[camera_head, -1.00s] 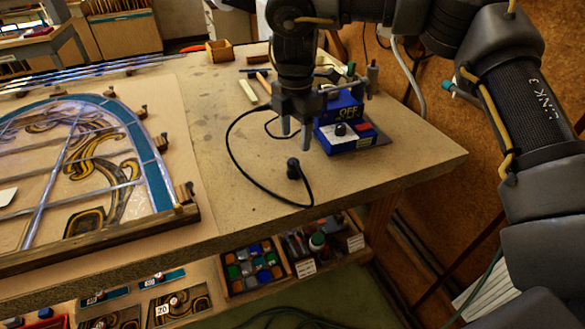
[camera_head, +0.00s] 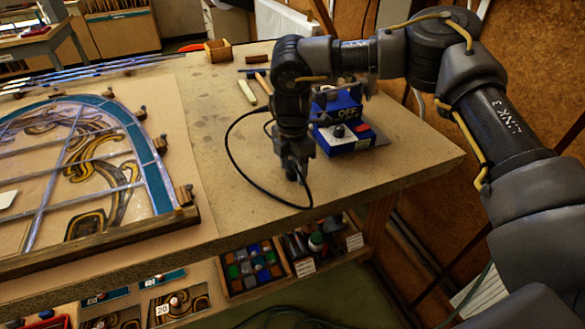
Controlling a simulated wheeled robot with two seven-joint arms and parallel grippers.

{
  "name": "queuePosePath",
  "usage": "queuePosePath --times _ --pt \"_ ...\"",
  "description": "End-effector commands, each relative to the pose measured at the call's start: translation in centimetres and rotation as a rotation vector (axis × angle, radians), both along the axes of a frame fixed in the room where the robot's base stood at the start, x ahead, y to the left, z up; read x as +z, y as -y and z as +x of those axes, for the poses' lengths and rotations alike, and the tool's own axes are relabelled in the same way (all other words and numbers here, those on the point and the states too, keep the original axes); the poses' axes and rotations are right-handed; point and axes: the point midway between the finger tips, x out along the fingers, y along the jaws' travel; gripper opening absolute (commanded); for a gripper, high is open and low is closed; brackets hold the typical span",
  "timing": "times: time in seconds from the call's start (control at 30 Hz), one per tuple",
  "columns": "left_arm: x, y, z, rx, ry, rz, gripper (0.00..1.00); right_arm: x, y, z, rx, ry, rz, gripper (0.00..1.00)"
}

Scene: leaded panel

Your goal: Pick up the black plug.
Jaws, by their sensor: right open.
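The black plug (camera_head: 291,174) lies on the bench top near the front edge, at the end of a black cable (camera_head: 240,174) that loops out to the left. My right gripper (camera_head: 294,160) points straight down right over the plug, with its fingers around or just in front of it. The gripper hides most of the plug, and I cannot tell whether the fingers touch it. The right gripper is open. My left gripper does not show.
A blue box marked OFF (camera_head: 345,130) stands close behind and right of my right gripper. A leaded panel (camera_head: 85,170) in a wooden frame fills the left of the bench. Trays of coloured glass (camera_head: 253,268) sit below the bench edge. Bare bench lies right of the plug.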

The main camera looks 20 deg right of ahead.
Motion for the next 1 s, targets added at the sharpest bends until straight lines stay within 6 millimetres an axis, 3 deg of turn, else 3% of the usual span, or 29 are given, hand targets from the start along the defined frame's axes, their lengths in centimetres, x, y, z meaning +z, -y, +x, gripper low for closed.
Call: queuePosePath --times 0.2,0.57,0.83,1.0 --pt "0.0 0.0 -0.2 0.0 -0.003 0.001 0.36 0.0 0.0 0.0 0.0 0.0 0.0 0.53" --pt "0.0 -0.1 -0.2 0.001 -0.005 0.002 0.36 0.0 0.0 0.0 0.0 0.0 0.0 0.08" --pt "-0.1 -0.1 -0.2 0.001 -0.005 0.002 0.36 0.1 0.0 0.0 0.0 0.0 0.0 0.08" --pt "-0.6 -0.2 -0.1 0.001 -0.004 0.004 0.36 1.2 -0.1 0.0 -0.001 0.001 0.001 0.08"
